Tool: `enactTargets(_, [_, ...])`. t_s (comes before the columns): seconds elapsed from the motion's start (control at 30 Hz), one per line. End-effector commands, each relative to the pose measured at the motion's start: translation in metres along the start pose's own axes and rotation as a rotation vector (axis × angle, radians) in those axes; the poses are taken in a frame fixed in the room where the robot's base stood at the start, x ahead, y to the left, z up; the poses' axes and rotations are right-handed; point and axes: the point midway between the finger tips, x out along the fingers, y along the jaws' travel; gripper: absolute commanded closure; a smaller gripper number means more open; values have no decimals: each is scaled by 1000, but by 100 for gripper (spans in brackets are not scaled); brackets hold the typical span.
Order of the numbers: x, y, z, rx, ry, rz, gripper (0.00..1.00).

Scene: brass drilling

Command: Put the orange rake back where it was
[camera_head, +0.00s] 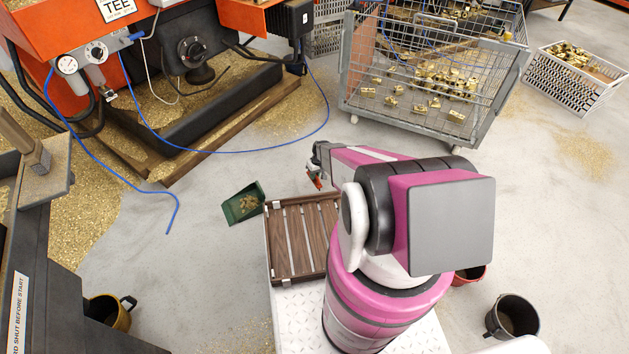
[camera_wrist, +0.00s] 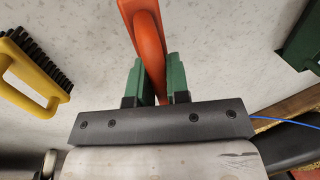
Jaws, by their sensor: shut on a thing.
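The orange rake (camera_wrist: 149,38) shows in the wrist view as an orange handle that runs up out of the top of the picture. My gripper (camera_wrist: 155,78) is shut on it, with one green finger on each side of the handle. The rake's head is not in that view. In the head view my gripper (camera_head: 318,177) is small and partly hidden by my arm. It hangs near the far right part of a brown slatted wooden tray (camera_head: 283,243). Only a small orange-red bit shows there.
A green dustpan (camera_head: 243,203) with brass chips lies beside the tray. A yellow brush (camera_wrist: 40,85) with dark bristles is at the left of the wrist view. A wire cage cart (camera_head: 400,122) with brass parts stands beyond. A blue hose (camera_head: 250,151) crosses the floor.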

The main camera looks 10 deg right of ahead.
Motion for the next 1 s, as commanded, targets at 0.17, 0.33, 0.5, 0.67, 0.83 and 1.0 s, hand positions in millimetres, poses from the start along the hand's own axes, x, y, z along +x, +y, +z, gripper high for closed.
enactTargets(0.17, [21,4,-1,0,-1,-1,100])
enactTargets(0.33, [38,7,-1,0,0,0,100])
enactTargets(0.5, [37,7,0,0,1,0,100])
enactTargets(0.67, [40,8,0,0,0,0,100])
enactTargets(0.83, [40,8,0,0,0,0,58])
enactTargets(1.0, [40,8,0,0,0,0,58])
